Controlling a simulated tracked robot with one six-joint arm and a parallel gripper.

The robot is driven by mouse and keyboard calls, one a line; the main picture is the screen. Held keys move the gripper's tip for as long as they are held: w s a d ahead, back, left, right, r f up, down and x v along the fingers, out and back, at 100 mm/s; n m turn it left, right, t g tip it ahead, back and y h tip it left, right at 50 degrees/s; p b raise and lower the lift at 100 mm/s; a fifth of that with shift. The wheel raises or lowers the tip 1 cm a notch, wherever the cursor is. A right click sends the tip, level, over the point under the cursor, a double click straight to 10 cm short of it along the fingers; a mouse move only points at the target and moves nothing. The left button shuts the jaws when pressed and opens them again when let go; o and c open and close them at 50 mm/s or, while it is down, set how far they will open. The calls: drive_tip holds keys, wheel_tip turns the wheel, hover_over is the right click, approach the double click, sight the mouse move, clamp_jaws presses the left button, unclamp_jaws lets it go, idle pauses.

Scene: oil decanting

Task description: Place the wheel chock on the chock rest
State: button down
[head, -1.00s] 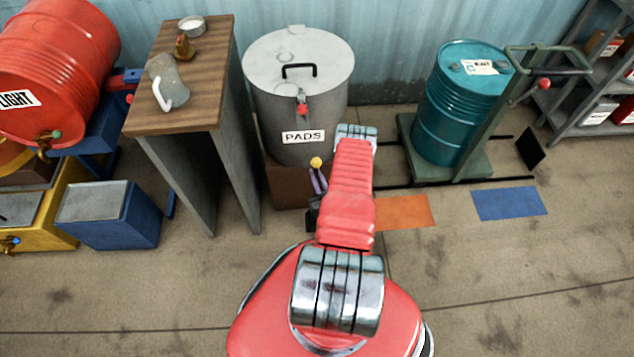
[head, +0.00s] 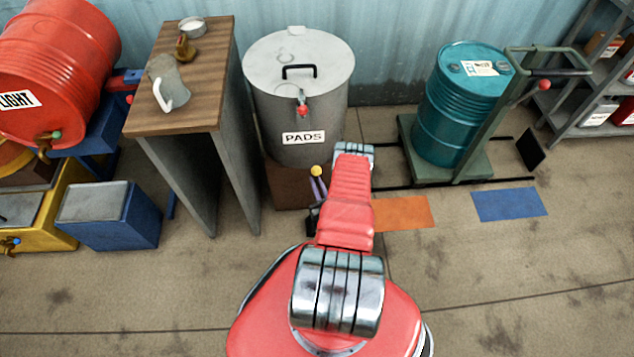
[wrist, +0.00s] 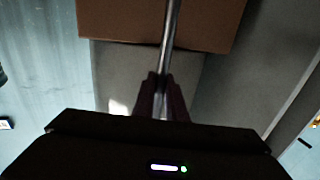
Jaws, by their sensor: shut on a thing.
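My gripper (head: 317,185) shows in the head view just left of my red arm, in front of the brown block under the pads bin. In the wrist view my gripper (wrist: 162,84) is shut on a thin shiny rod, which seems to be the handle of the wheel chock (wrist: 171,30). The rod runs out of the top of that view. In the head view a yellow knob (head: 317,171) shows at the fingertips. The body of the chock is not visible; my arm may hide it. I cannot pick out the chock rest for certain.
A grey pads bin (head: 300,100) stands on a brown block (head: 288,185). A wooden table (head: 195,110) is to its left. A teal drum (head: 455,120) stands on a green trolley (head: 470,167) at right. Orange (head: 402,212) and blue (head: 509,204) floor patches lie in front, with clear floor nearer.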

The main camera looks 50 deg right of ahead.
drive_tip(key=shift+d, duration=0.1)
drive_tip(key=c, duration=2.2)
unclamp_jaws()
drive_tip(key=shift+f, duration=0.15)
drive_tip(key=o, duration=0.4)
drive_tip(key=shift+o, duration=0.2)
drive_tip(key=v, duration=1.2)
